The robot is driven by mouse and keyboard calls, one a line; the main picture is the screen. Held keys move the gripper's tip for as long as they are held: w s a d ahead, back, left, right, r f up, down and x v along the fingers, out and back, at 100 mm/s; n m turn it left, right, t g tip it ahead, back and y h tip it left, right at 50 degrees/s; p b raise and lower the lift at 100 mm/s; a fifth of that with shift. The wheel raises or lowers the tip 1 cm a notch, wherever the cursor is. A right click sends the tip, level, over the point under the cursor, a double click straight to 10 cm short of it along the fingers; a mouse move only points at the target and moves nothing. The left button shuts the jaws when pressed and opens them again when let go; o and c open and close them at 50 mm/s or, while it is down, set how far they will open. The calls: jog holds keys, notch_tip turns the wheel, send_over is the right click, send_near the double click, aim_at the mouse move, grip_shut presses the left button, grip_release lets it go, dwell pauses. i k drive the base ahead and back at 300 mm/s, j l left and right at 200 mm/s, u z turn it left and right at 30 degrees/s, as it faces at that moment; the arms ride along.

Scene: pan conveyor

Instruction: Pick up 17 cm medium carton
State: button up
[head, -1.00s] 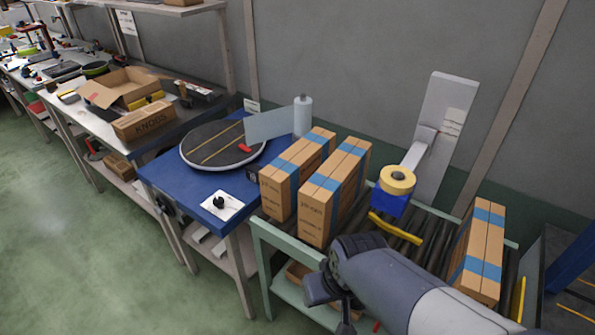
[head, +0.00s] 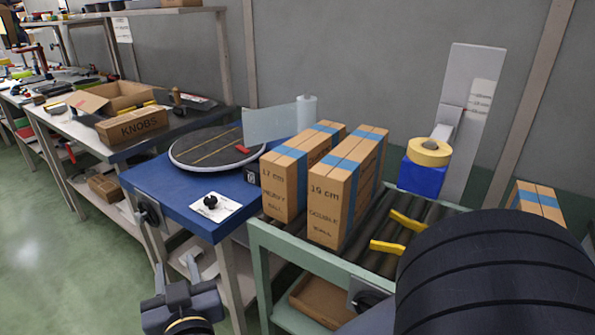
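A tall brown carton (head: 279,193) with blue tape along its top stands upright on the roller conveyor, at its left end. Its end face reads "17 cm" above smaller lettering that I cannot read surely. A second carton (head: 327,208) marked "19 cm" stands just to its right. My gripper (head: 182,290) is at the bottom of the head view, in front of the blue table and well apart from the cartons. I see nothing held in it, but its finger opening is not clear.
The green-framed conveyor (head: 300,249) has yellow bars (head: 395,234) right of the cartons. A tape roll (head: 429,152) sits on a blue block before an upright board. Another carton (head: 537,201) stands far right. A turntable (head: 205,146) lies on the blue table (head: 160,185).

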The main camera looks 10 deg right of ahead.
aim_at(284, 169)
jog(key=i+j+z, duration=0.1)
jog(key=j, duration=0.3)
jog(key=i+j, duration=0.1)
jog(key=j, duration=0.25)
jog(key=i+j+z, duration=0.15)
jog(key=j, duration=0.25)
jog(key=j+z, duration=0.1)
jog(key=j, duration=0.3)
jog(key=z, duration=1.6)
jog(key=i+j, duration=0.05)
